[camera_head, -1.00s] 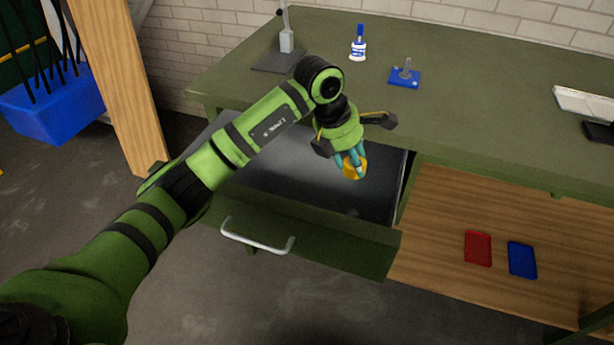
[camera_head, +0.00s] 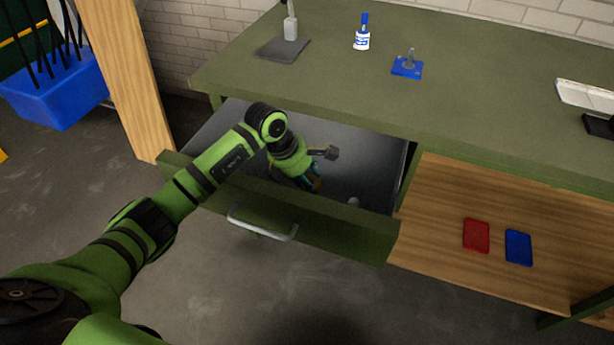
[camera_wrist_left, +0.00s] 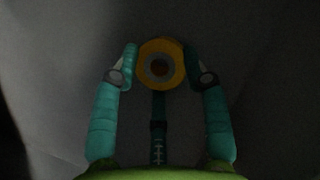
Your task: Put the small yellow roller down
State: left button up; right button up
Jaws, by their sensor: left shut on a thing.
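The small yellow roller (camera_wrist_left: 160,46) shows in the left wrist view as a yellow ring with a grey inner ring and a dark centre. My left gripper (camera_wrist_left: 162,68) is shut on it, with one teal finger on each side. In the head view my left gripper (camera_head: 314,184) reaches down inside the open drawer (camera_head: 376,168). There the roller is mostly hidden by the fingers and in shadow. I cannot tell whether the roller touches the drawer floor. My right gripper is not in view.
The drawer front (camera_head: 345,232) with its metal handle (camera_head: 262,226) stands pulled out. A small pale thing (camera_head: 354,202) lies in the drawer. Above is the green worktop (camera_head: 480,110) with a white-and-blue bottle (camera_head: 362,38) and a blue fixture (camera_head: 407,67). Red (camera_head: 476,235) and blue (camera_head: 518,247) trays lie on the shelf.

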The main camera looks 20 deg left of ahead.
pick_arm(q)
jog(key=shift+f, duration=0.1)
jog(key=o, duration=1.2)
jog(key=shift+c, duration=0.2)
jog(key=v, duration=1.2)
jog(key=shift+r+b, duration=0.25)
jog(key=shift+b, duration=0.1)
